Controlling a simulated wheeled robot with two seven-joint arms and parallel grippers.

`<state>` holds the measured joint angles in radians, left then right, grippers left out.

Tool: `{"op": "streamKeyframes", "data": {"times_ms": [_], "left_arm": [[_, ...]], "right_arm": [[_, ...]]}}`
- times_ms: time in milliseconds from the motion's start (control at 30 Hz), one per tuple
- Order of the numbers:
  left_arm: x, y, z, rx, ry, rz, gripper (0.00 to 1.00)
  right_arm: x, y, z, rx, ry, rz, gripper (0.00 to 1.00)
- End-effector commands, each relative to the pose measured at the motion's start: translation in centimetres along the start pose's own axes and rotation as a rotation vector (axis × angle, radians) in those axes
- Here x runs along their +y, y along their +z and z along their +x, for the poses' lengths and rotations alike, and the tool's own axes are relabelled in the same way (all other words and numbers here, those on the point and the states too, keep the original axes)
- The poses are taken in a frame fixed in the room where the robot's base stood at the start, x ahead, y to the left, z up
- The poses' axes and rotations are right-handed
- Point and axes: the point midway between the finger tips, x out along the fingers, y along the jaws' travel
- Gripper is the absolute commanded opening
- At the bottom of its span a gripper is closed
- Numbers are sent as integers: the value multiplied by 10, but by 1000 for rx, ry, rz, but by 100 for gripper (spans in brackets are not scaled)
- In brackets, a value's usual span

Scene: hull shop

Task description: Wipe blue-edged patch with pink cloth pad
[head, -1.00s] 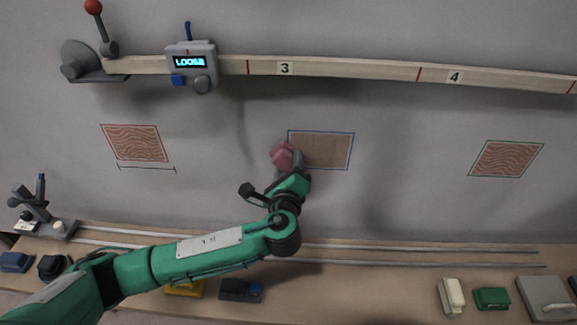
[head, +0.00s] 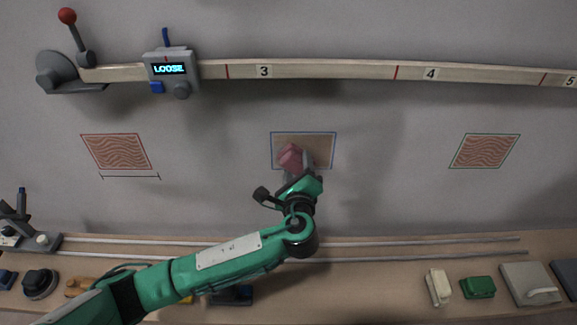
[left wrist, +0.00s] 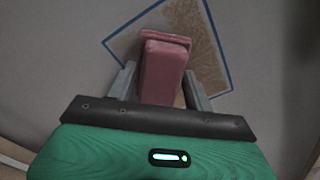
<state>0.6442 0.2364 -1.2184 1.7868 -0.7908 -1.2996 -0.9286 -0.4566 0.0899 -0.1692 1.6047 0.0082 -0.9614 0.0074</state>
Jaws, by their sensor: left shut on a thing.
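The blue-edged patch (head: 318,146) is on the grey wall, in the middle of the head view. My left gripper (head: 300,168) is shut on the pink cloth pad (head: 290,156), which lies over the lower left and middle part of the patch. In the left wrist view the pad (left wrist: 163,70) sits between the two fingers, its far end over the patch. Whether it presses on the wall is hard to tell. My right gripper is not in view.
A red-edged patch (head: 115,151) is at left and a green-edged patch (head: 484,151) at right, both with wavy marks. A numbered wooden batten (head: 330,70) with a box reading LOOSE (head: 170,70) runs above. A bench (head: 390,275) with rails and several blocks lies below.

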Motion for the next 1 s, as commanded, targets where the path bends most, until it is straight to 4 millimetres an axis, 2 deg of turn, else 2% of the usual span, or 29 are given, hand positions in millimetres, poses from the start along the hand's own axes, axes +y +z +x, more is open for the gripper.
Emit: {"op": "streamKeyframes", "data": {"times_ms": [667, 1000], "left_arm": [[-22, -25, 1, -1, -1, 1, 32], [-38, -44, 0, -1, 0, 0, 32]], "right_arm": [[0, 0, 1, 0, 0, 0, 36], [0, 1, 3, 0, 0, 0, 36]]}}
